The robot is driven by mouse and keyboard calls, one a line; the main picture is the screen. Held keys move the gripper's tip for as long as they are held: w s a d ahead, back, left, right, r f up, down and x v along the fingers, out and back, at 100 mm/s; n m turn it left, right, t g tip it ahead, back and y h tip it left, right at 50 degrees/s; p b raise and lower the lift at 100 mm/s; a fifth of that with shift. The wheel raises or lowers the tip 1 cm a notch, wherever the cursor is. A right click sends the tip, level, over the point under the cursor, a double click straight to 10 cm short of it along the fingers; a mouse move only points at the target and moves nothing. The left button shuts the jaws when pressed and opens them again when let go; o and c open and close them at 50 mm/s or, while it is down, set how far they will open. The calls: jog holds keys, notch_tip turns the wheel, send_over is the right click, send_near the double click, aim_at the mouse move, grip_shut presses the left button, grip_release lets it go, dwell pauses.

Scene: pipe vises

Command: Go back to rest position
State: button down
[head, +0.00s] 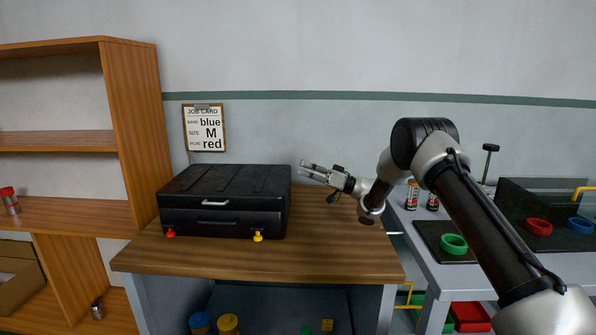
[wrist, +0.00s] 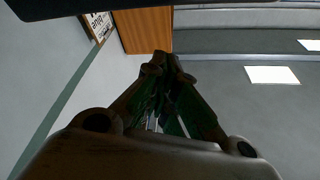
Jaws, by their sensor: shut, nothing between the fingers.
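My gripper (head: 312,171) is at the end of my arm, just right of the black case and above the right part of the wooden bench top. It points left and is shut and empty. In the wrist view its fingers (wrist: 166,58) meet at the tips with nothing between them. My arm reaches in from the lower right of the head view, bent at a raised elbow. The wrist view looks past the fingers toward the wall, the wooden shelf (wrist: 145,28) and the ceiling lights.
The black case (head: 225,200) stands closed on the wooden bench (head: 330,255). A job card (head: 204,128) reading blue, M, red hangs on the wall. A grey table at right holds a green ring (head: 454,244), a red ring (head: 539,227) and cans. Shelves (head: 130,130) stand left.

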jog(key=w+v, duration=0.1)
jog(key=v, duration=0.4)
jog(key=w+d+r+m+t+h, duration=0.2)
jog(key=d+r+t+h, duration=0.3)
jog(key=r, duration=0.3)
jog(key=w+d+r+m+t+h, duration=0.2)
jog(key=d+r+m+t+h, duration=0.1)
jog(key=d+r+t+h, duration=0.4)
jog(key=s+d+r+m+g+h, duration=0.1)
jog(key=s+d+r+m+h, duration=0.2)
jog(key=s+d+r+h, duration=0.55)
jog(key=s+d+f+m+g+h, duration=0.15)
jog(key=s+d, duration=0.25)
jog(key=s, duration=0.4)
jog(key=s+d+f+m+g, duration=0.1)
jog(key=s+d+f+g, duration=0.15)
jog(key=s, duration=0.55)
jog(key=s+d+f+m+g+h, duration=0.1)
jog(key=s+d, duration=0.4)
jog(key=s, duration=0.3)
jog(key=s+a+f+g, duration=0.1)
jog(key=s+f, duration=0.4)
jog(key=s, duration=0.7)
jog(key=s+a+f+g+y, duration=0.1)
jog(key=s+f+g, duration=0.3)
jog(key=s, duration=0.8)
jog(key=shift+f+y, duration=0.3)
jog(key=shift+f, duration=0.25)
jog(key=shift+s, duration=0.1)
